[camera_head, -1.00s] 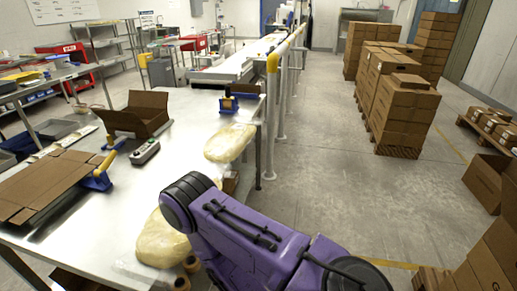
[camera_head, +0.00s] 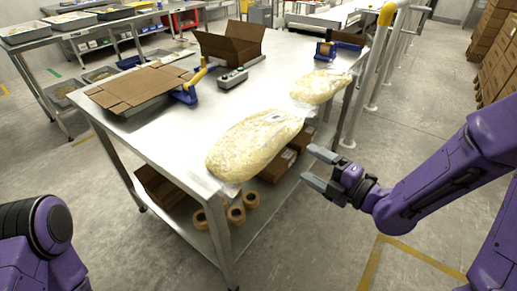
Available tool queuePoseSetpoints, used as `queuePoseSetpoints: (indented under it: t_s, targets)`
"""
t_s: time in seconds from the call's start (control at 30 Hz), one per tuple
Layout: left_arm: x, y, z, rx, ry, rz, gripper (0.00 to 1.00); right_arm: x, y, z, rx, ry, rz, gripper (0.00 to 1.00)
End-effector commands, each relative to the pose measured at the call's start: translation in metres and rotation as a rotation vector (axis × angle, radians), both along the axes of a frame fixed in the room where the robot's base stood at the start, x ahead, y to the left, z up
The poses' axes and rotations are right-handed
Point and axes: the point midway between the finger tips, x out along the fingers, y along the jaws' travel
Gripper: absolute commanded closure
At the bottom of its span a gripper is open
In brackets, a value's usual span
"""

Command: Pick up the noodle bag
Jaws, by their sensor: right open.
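A large clear bag of pale yellow noodles (camera_head: 255,143) lies at the near right corner of the steel table, partly over its edge. A second, smaller similar bag (camera_head: 320,86) lies behind it near the table's right edge. My right gripper (camera_head: 312,168) is open and empty, its fingers pointing left. It appears just right of the near bag, off the table's side; the exact gap is hard to tell. My left arm shows at the lower left, but its gripper is not in view.
The steel table (camera_head: 165,140) bears flat cardboard (camera_head: 140,84), an open box (camera_head: 230,45), a grey control box (camera_head: 233,78) and tape dispensers (camera_head: 325,51). Tape rolls (camera_head: 236,213) and boxes sit on its lower shelf. White posts stand by its right edge. The floor at right is open.

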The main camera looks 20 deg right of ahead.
Motion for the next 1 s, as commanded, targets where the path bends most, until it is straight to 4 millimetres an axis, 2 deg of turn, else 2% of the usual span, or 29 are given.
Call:
queuePoseSetpoints:
  t_s: [0.03,0.13,0.3,0.47,0.7,0.97,1.0]
  targets:
    - [0.0,0.0,-0.005,0.0,0.0,0.0,0.57,-0.002,0.002,0.008,-0.044,-0.063,0.029,0.22]
    - [0.0,0.0,-0.003,0.0,0.0,0.0,0.57,0.004,0.009,0.017,-0.092,-0.118,0.058,0.22]
    - [0.0,0.0,0.003,0.0,0.0,0.0,0.57,0.031,0.026,0.018,-0.096,-0.117,0.059,0.22]
    - [0.0,0.0,0.006,0.001,-0.001,0.0,0.57,0.047,0.036,0.016,-0.093,-0.116,0.059,0.22]
    - [0.0,0.0,0.013,0.0,0.0,0.0,0.57,0.082,0.057,0.012,-0.094,-0.116,0.058,0.22]
    - [0.0,0.0,0.013,0.0,0.0,0.0,0.57,0.086,0.06,0.011,-0.092,-0.115,0.057,0.22]
    - [0.0,0.0,0.013,0.0,0.0,0.0,0.57,0.086,0.06,0.011,-0.092,-0.115,0.057,0.31]
